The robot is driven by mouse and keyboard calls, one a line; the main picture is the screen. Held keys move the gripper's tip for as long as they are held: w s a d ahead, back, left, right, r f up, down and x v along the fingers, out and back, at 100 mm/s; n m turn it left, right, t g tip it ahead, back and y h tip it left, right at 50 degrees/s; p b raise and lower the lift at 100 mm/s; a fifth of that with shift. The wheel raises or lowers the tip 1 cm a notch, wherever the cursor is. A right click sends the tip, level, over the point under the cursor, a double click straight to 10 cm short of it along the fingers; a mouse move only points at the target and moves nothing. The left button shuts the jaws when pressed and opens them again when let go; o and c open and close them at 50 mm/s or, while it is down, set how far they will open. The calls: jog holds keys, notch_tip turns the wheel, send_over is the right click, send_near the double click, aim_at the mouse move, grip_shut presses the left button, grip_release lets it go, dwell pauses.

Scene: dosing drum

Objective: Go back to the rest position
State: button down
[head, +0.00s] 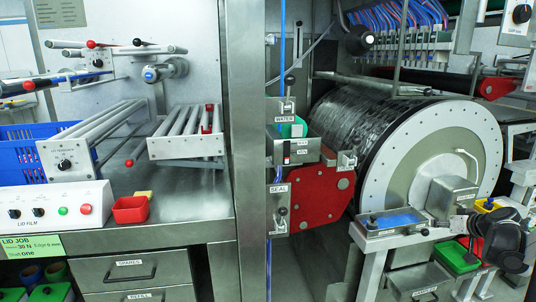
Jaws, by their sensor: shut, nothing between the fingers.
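My gripper (464,228) is at the lower right of the head view, dark grey and black, with its fingers pointing left. It is shut and holds nothing. It hangs above a small bench with a green tray (452,258), in front of and to the right of the large dosing drum (418,150). The black wrist part hides some of the bench behind it. The small picture does not show whether the fingers touch anything.
Left of the gripper, a metal ledge carries a blue pad (398,221). A red plate (310,196) stands left of the drum. A steel cabinet (150,230) with a control box (58,212) and a red bin (130,210) fills the left side.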

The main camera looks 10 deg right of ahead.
jog(key=s+a+r+g+p, duration=0.15)
jog(key=a+r, duration=0.25)
jog(key=a, duration=0.6)
jog(key=s+a+r+g+b, duration=0.1)
jog(key=s+a+r, duration=0.25)
jog(key=a, duration=0.55)
jog(key=s+a+r+g+p, duration=0.15)
jog(key=a+r, duration=0.35)
jog(key=a, duration=0.5)
jog(key=s+a, duration=0.7)
jog(key=s, duration=0.4)
jog(key=s+a+n+p, duration=0.1)
jog(key=s+a, duration=0.7)
jog(key=s, duration=0.2)
jog(key=shift+s+a+f+n, duration=0.25)
jog(key=shift+s+a+n, duration=0.05)
jog(key=shift+s, duration=0.1)
